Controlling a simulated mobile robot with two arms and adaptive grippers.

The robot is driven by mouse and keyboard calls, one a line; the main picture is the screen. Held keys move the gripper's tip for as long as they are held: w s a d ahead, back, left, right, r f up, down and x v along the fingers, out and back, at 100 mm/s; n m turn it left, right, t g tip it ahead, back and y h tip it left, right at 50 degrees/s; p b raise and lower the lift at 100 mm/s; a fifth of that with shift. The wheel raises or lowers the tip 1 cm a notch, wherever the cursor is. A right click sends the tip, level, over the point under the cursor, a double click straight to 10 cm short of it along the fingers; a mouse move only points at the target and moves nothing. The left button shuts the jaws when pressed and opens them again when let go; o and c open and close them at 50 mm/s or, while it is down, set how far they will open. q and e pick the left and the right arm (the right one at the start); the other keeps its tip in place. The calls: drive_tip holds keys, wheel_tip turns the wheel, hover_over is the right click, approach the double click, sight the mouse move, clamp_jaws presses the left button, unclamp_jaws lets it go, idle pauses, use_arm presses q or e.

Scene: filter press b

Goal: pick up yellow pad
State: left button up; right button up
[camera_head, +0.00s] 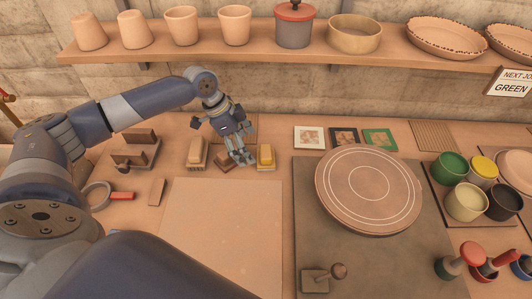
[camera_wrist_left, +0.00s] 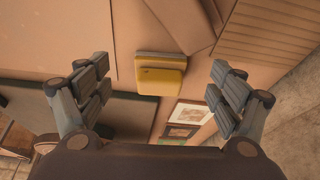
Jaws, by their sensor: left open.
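The yellow pad (camera_head: 266,154) sits on a small wooden holder at the back of the table, at the right end of a row of similar pads. In the left wrist view the yellow pad (camera_wrist_left: 161,80) is centred between my two spread fingers, some way beyond them. My left gripper (camera_head: 241,158) is open and empty, just left of the yellow pad in the head view and in front of a brown pad (camera_head: 225,163), which it partly covers. No finger visibly touches the yellow pad. My right gripper is not in view.
A tan pad (camera_head: 198,152) stands left of the gripper. Framed pictures, including a green one (camera_head: 380,140), lie to the right. A round disc (camera_head: 368,190) rests on a dark board (camera_head: 310,240). A shelf (camera_head: 265,52) with pots hangs above. The pale board (camera_head: 220,225) in front is clear.

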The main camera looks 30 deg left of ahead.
sight(264, 151)
use_arm(q)
drive_tip(key=w+d, duration=0.2)
drive_tip(key=d, duration=0.1)
drive_tip(key=shift+w+d+p, duration=0.1)
drive_tip(key=shift+d+p, duration=0.05)
drive_tip(key=shift+p, duration=0.2)
drive_tip(key=p+x, duration=0.1)
drive_tip(key=x, duration=0.3)
drive_tip(key=shift+f, duration=0.15)
drive_tip(key=shift+w+d+f, duration=0.15)
drive_tip(key=shift+f, duration=0.25)
drive_tip(key=shift+c, duration=0.6)
drive_tip(key=c, duration=1)
